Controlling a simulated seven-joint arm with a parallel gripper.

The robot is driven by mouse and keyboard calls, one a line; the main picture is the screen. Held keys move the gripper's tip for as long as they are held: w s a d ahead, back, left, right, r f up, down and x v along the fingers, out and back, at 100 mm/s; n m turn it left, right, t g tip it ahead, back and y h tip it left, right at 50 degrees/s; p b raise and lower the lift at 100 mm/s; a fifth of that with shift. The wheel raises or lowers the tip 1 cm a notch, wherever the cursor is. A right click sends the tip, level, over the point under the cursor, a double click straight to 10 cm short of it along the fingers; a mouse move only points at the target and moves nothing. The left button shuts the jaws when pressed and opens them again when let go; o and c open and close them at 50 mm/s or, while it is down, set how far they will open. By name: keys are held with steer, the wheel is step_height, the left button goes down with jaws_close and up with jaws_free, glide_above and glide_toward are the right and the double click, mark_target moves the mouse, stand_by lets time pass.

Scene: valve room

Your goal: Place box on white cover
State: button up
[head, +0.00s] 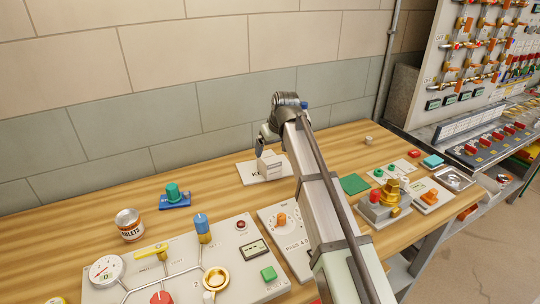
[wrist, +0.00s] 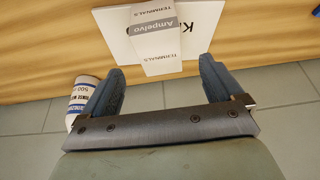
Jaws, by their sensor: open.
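A small white box (head: 270,165) with a grey band stands on a flat white cover (head: 248,175) at the back of the bench. In the wrist view the box (wrist: 158,40) reads "Ampelvo" and "TERMINALS", and the cover (wrist: 118,42) shows under and beside it, with large lettering partly hidden by the box. My gripper (wrist: 160,66) is open. Its two fingers are spread to either side of the box's near end, with a gap on each side. In the head view my gripper (head: 262,140) is just behind the box, partly hidden by my wrist.
A white bottle (wrist: 84,92) is beside the left finger in the wrist view. A blue block with a green knob (head: 174,195) and a can (head: 130,224) are left of the cover. A green square (head: 354,184) lies right of my arm. The wall (head: 170,140) is close behind.

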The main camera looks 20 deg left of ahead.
steer(key=shift+v, duration=2.65)
